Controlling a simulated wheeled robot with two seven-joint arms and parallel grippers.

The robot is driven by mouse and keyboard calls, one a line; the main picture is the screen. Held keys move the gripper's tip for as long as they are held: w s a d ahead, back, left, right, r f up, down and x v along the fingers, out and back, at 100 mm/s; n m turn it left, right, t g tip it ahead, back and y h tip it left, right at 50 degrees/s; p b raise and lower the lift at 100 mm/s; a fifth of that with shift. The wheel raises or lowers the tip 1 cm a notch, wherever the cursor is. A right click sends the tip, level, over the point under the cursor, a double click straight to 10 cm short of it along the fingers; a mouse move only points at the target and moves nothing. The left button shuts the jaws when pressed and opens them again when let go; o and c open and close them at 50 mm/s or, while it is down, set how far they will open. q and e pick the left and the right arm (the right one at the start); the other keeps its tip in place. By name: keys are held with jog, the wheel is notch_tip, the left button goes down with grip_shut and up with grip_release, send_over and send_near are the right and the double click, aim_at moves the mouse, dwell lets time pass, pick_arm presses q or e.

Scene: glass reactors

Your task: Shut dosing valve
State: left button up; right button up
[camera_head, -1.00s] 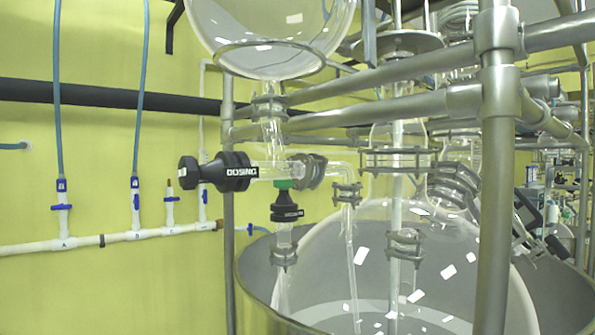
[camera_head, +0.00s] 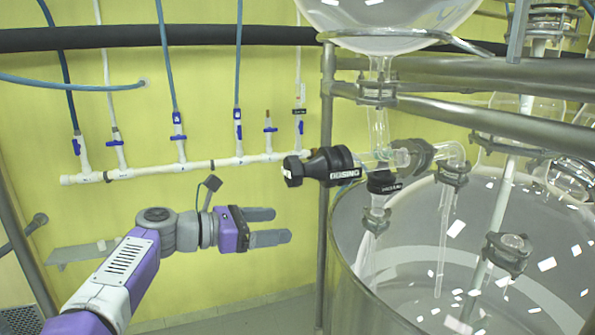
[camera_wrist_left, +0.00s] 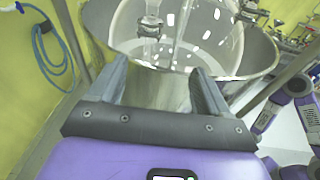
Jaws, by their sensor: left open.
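The dosing valve (camera_head: 322,167) is a black knob with white "DOSING" lettering, lying horizontally on the glass side arm below the round flask. A second black valve (camera_head: 384,182) sits just under the glass joint, partly hidden. My left gripper (camera_head: 284,225) is open and empty, below and to the left of the dosing knob and apart from it. In the left wrist view its two fingers (camera_wrist_left: 158,85) point toward the steel vessel with nothing between them. The dosing knob is not clearly visible there. My right gripper is not seen in the head view.
A metal frame post (camera_head: 326,130) stands beside the knob. The large steel vessel (camera_head: 372,300) with glassware is at the right. A white pipe with blue valves (camera_head: 180,165) runs along the yellow wall. The space between wall and frame is fairly clear.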

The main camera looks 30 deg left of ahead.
aim_at(286, 171)
pick_arm(q)
jog(key=s+d+r, duration=0.1)
jog(key=s+r, duration=0.1)
jog(key=r, duration=0.2)
jog(key=s+d+r+h+p, duration=0.1)
jog(key=s+r, duration=0.2)
jog(key=r, duration=0.2)
jog(key=s+d+r+h, duration=0.1)
jog(key=s+r, duration=0.2)
jog(key=r, duration=0.2)
jog(key=shift+d+m+t+p, duration=0.2)
jog(key=shift+m+t+p, duration=0.1)
jog(key=shift+m, duration=0.1)
jog(key=x, duration=0.7)
jog(key=shift+w+d, duration=0.1)
jog(key=shift+w, duration=0.05)
jog(key=c, duration=1)
jog(key=shift+m+h, duration=0.3)
jog(key=shift+m, duration=0.1)
